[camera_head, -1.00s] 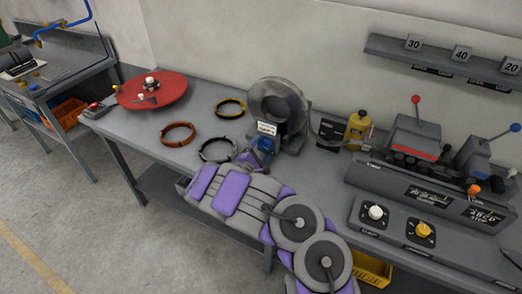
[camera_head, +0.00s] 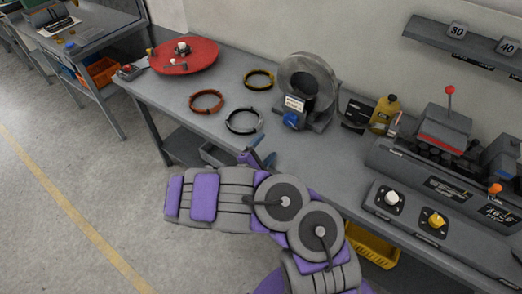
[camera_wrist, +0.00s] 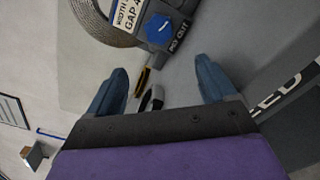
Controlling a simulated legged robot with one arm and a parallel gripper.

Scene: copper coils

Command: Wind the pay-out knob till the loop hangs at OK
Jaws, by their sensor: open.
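A white knob (camera_head: 391,198) and a yellow knob (camera_head: 436,219) sit on a dark panel at the right front of the bench. A blue knob (camera_head: 291,119) is at the foot of the grey coil stand (camera_head: 308,84); it also shows at the top of the wrist view (camera_wrist: 160,30), beside a label. My gripper (camera_head: 262,158) is open and empty at the bench's front edge, apart from that stand. Its two blue fingers (camera_wrist: 161,68) point toward the stand. No hanging loop or OK mark is readable.
A red disc (camera_head: 184,55) lies at the bench's left end. Orange (camera_head: 206,102), black (camera_head: 243,120) and yellow (camera_head: 259,79) rings lie left of the stand. A yellow bottle (camera_head: 384,113) and a red-lever unit (camera_head: 444,128) stand to its right.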

